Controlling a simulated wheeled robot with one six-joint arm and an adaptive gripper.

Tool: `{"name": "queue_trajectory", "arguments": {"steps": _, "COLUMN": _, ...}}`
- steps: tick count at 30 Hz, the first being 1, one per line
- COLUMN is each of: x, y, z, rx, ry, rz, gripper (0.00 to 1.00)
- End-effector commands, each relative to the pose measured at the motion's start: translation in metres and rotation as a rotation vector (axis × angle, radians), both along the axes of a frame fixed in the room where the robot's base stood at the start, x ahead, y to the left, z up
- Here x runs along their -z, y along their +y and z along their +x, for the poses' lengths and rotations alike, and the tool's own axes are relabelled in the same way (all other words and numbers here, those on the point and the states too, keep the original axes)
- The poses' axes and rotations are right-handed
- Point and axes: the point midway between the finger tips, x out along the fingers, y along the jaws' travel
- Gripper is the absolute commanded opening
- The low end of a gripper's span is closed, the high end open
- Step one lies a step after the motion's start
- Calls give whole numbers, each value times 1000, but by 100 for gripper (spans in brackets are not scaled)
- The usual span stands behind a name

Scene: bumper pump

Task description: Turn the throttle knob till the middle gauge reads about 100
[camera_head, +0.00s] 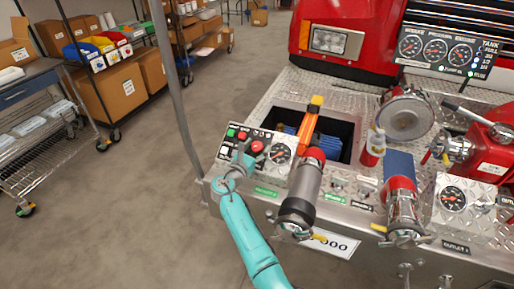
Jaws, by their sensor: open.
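The control panel (229,149) sits on the left of the bumper, with several buttons and red knobs. One red knob (257,146) is next to a round dial; a smaller red one (242,135) is up and left of it. I cannot tell by label which is the throttle knob. My gripper (246,157) is open at the panel, close to the larger red knob; contact cannot be told. The middle gauge (434,49) is on the black gauge panel at upper right, between two other gauges; its needle is too small to read.
A capped pipe (302,194) stands just right of my gripper. An open bay (336,130) with an orange-handled item lies behind. A red-and-white bottle (373,147) stands on the bumper. A grey pole (176,90) rises at left.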

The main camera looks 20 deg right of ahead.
Motion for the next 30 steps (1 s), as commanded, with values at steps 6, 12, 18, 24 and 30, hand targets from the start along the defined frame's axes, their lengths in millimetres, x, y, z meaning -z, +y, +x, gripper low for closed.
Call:
{"name": "queue_trajectory", "arguments": {"steps": 6, "x": 1, "y": 16, "z": -16, "rx": -3, "ry": 1, "rz": 1, "gripper": 70}}
{"name": "queue_trajectory", "arguments": {"steps": 12, "x": 1, "y": 43, "z": -45, "rx": -4, "ry": 1, "rz": 1, "gripper": 70}}
{"name": "queue_trajectory", "arguments": {"steps": 18, "x": 1, "y": 67, "z": -71, "rx": -3, "ry": 1, "rz": 0, "gripper": 70}}
{"name": "queue_trajectory", "arguments": {"steps": 24, "x": 1, "y": 79, "z": -85, "rx": -2, "ry": 1, "rz": 0, "gripper": 70}}
{"name": "queue_trajectory", "arguments": {"steps": 30, "x": 1, "y": 81, "z": -88, "rx": 0, "ry": 0, "rz": 0, "gripper": 70}}
